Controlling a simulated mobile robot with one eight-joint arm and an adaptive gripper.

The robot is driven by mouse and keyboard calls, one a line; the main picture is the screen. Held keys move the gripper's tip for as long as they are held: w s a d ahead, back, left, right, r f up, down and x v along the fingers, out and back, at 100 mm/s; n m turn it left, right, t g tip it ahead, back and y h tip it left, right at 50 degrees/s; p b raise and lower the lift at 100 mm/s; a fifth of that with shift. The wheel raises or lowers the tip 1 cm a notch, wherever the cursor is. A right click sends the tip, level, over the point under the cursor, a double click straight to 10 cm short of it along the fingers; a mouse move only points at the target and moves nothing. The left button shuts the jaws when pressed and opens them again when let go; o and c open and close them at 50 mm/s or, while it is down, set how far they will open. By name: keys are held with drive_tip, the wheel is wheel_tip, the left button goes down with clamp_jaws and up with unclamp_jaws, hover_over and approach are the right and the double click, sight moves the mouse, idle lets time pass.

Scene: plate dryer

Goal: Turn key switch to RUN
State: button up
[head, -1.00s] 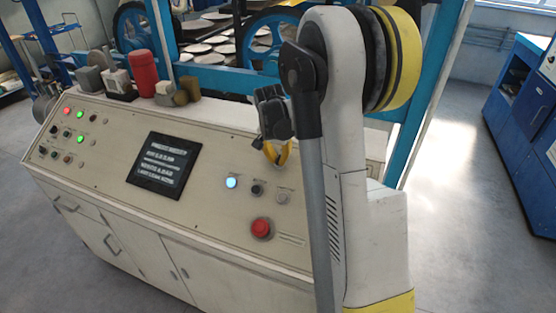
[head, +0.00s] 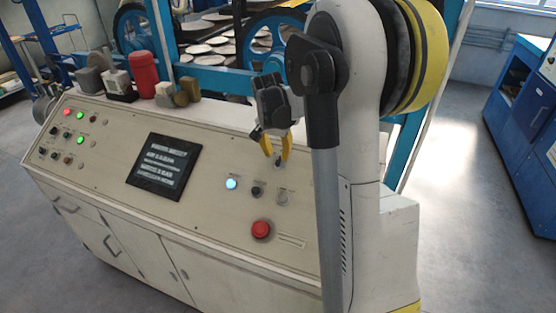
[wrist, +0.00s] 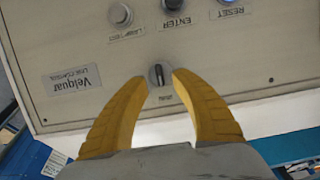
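The key switch (wrist: 159,74) is a small round dark knob with a lighter upright bar, on the beige panel. In the wrist view it lies between and just beyond my fingertips, with a gap on both sides; I cannot tell the depth. The label under it is too small to read. In the head view the switch (head: 278,162) is a small dark spot by the fingertips. My gripper (head: 276,158) has yellow fingers, spread apart and empty, pointing down at the panel. It also shows in the wrist view (wrist: 160,77).
Close by on the panel are a lit RESET button (head: 231,183), a black ENTER button (head: 257,190), a grey lamp test button (head: 282,198) and a red mushroom button (head: 261,228). A dark screen (head: 160,166) is left. A red cylinder (head: 143,74) and blocks stand along the back edge.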

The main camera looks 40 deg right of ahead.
drive_tip(key=v, duration=0.8)
drive_tip(key=shift+r, duration=0.1)
